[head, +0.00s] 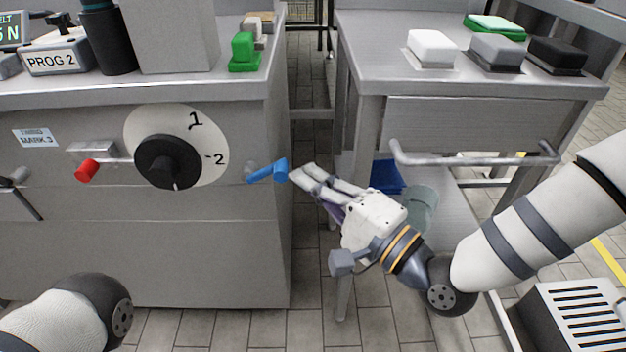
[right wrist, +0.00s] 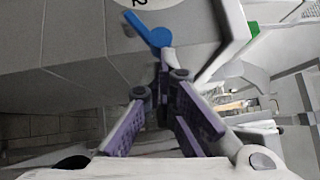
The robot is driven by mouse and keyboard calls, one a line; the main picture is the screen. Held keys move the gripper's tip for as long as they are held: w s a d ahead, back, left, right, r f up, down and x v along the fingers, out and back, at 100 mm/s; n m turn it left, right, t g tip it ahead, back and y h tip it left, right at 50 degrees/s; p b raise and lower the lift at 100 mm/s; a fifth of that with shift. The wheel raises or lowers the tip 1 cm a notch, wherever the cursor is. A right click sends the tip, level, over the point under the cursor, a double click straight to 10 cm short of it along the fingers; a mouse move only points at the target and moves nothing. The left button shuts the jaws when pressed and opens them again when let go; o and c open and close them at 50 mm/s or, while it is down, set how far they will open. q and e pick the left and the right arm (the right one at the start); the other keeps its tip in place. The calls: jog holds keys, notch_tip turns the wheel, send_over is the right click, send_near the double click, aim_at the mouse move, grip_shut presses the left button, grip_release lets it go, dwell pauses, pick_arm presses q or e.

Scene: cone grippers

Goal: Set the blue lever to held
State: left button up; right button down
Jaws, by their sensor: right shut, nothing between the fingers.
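The blue lever (head: 267,171) sticks out from the front of the grey machine cabinet, right of the dial, its thicker end toward the right. My right gripper (head: 301,172) is shut and empty, its fingertips just right of the lever's end. In the right wrist view the blue lever (right wrist: 147,30) lies just beyond the closed fingertips (right wrist: 164,62); I cannot tell whether they touch it. No label for the lever's positions is readable. My left gripper is out of view; only part of my left arm shows at bottom left.
A black dial (head: 168,162) marked 1 and 2 and a red lever (head: 87,171) sit on the same panel. A steel workbench (head: 372,62) with a drawer handle (head: 470,160) stands at right. A narrow floor gap separates cabinet and bench.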

jog(key=shift+a+r+p, duration=0.1)
jog(key=shift+r+p, duration=0.5)
jog(key=shift+p, duration=0.2)
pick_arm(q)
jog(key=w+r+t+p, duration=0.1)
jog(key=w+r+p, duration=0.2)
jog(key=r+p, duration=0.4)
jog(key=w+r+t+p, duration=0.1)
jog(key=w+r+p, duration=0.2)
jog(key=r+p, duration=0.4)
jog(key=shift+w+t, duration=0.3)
pick_arm(e)
jog(key=a+r+n+g+h, duration=0.3)
jog(key=a+r+n+h, duration=0.1)
jog(key=r+n+h, duration=0.1)
jog(key=shift+a, duration=0.3)
pick_arm(q)
jog(key=shift+p, duration=0.3)
pick_arm(e)
jog(key=shift+r, duration=0.25)
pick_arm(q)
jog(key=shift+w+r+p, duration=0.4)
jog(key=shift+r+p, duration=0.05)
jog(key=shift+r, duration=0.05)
pick_arm(e)
jog(key=shift+r, duration=0.7)
